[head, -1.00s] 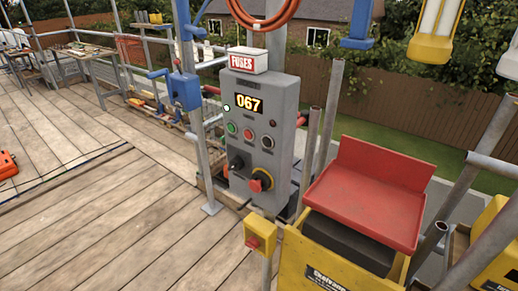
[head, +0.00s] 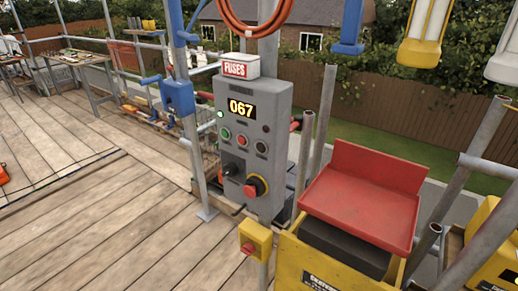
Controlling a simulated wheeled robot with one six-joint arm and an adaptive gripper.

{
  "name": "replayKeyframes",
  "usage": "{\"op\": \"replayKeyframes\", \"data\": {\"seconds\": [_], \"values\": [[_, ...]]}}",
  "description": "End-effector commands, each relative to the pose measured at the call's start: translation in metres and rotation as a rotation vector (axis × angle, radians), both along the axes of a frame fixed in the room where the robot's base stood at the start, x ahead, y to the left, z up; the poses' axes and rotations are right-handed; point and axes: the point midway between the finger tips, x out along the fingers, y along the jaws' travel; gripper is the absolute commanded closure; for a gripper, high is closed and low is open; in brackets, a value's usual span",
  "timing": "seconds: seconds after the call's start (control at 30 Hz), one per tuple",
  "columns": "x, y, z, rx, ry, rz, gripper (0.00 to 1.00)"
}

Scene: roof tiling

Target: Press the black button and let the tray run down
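The black button (head: 261,147) is the rightmost of three round buttons on a grey control box (head: 279,110), beside a red button (head: 242,141) and a green one (head: 225,134). The box's display (head: 241,108) reads 067. A small green lamp (head: 220,114) is lit at its left. A red tray (head: 362,200) with a raised back edge sits right of the box, above a dark block and a yellow housing (head: 300,262). No tiles show on it. My gripper is not in view.
Below the buttons are a black knob (head: 230,169) and a red stop knob on a yellow ring (head: 254,187). A yellow switch box (head: 254,241) stands in front. Steel scaffold poles (head: 305,150) rise behind the tray. Plank decking (head: 110,220) lies open at left.

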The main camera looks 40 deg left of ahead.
Motion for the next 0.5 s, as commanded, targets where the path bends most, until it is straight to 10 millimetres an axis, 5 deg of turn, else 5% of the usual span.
{"op": "replayKeyframes", "data": {"seconds": [0.03, 0.13, 0.5], "values": [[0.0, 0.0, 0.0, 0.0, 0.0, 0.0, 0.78], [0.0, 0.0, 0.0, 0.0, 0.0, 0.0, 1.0], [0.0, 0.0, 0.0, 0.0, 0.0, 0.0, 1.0]]}}
